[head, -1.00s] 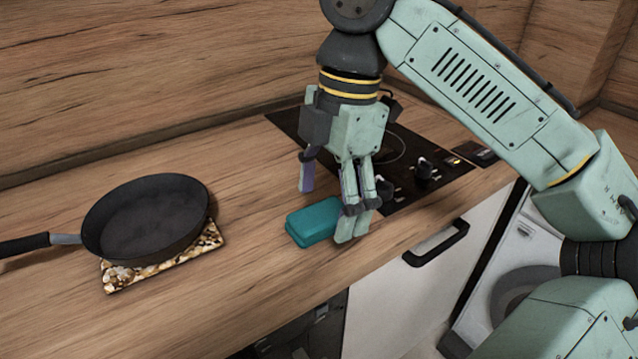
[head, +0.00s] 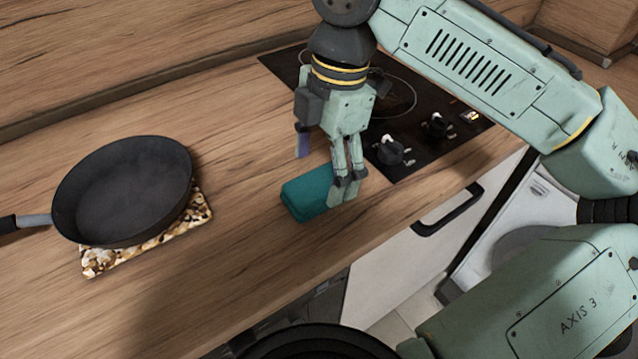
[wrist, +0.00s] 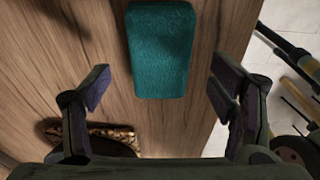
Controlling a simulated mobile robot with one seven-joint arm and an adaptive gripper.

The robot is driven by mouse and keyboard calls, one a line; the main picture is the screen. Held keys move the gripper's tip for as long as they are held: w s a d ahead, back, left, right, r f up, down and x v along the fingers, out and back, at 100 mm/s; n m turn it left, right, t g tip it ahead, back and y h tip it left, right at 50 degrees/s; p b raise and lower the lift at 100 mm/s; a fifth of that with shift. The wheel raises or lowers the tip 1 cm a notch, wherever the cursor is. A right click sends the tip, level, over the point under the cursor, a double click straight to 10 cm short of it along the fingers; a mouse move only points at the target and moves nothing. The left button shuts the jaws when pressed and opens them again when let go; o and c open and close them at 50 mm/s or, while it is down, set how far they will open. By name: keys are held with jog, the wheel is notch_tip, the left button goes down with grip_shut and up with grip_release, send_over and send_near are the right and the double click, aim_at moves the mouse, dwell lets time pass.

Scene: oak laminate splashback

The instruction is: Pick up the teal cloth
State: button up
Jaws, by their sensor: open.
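The teal cloth (head: 308,194) is a folded, rounded block lying on the wooden counter. It also shows in the wrist view (wrist: 160,50), at the top middle, with its near end just beyond the line between the fingers. My gripper (head: 322,172) is open and empty, with its fingers pointing down by the cloth. In the head view one finger overlaps the cloth's right end. In the wrist view the fingers (wrist: 161,92) stand wide apart, one on each side of the cloth's width, touching nothing that I can see.
A black frying pan (head: 122,190) sits on a patterned mat (head: 150,243) at the left of the counter. A black hob with knobs (head: 412,125) lies behind and right of my gripper. The counter's front edge is close to the cloth. Bare counter lies between pan and cloth.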

aim_at(319, 182)
jog(key=shift+s+a+f, duration=0.1)
jog(key=shift+f, duration=0.75)
jog(key=shift+s+a+f, duration=0.1)
jog(key=shift+f, duration=0.75)
jog(key=shift+c, duration=0.2)
jog(key=c, duration=1.3)
jog(key=shift+w+r, duration=0.1)
jog(key=shift+r, duration=0.05)
jog(key=shift+r, duration=0.2)
notch_tip(319, 182, up, 3)
jog(key=shift+d+f+b, duration=0.1)
jog(key=shift+b, duration=0.3)
jog(key=s+d, duration=0.3)
jog(key=s, duration=0.1)
jog(key=s+d+r+b, duration=0.1)
jog(key=s+d, duration=0.2)
jog(key=s, duration=0.1)
jog(key=s+d+b, duration=0.1)
jog(key=s+d, duration=0.3)
jog(key=shift+s+r, duration=0.2)
jog(key=shift+r, duration=0.1)
